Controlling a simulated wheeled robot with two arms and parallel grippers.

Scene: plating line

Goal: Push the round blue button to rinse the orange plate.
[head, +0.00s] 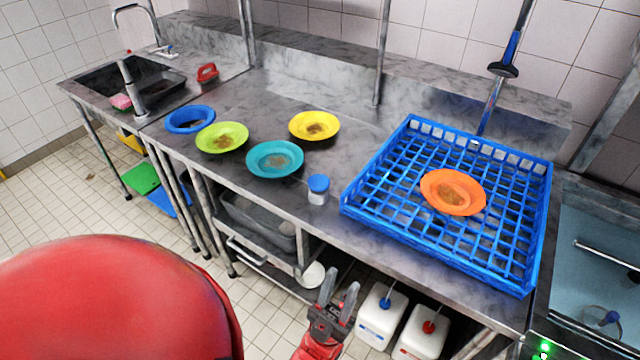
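The round blue button (318,183) tops a small white cylinder standing on the counter, just left of the blue rack. The orange plate (453,192) lies in the blue rack (372,216) and has a brown stain in its middle. My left gripper (340,282) is at the bottom middle, in front of and below the counter edge. Its two fingers are apart with nothing between them, and it is clear of the button. My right gripper is not in view.
Blue (190,119), green (222,137), teal (275,159) and yellow (314,125) plates lie on the counter (255,105) left of the button. A hanging sprayer (503,69) is behind the rack. White jugs (381,316) stand below the counter.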

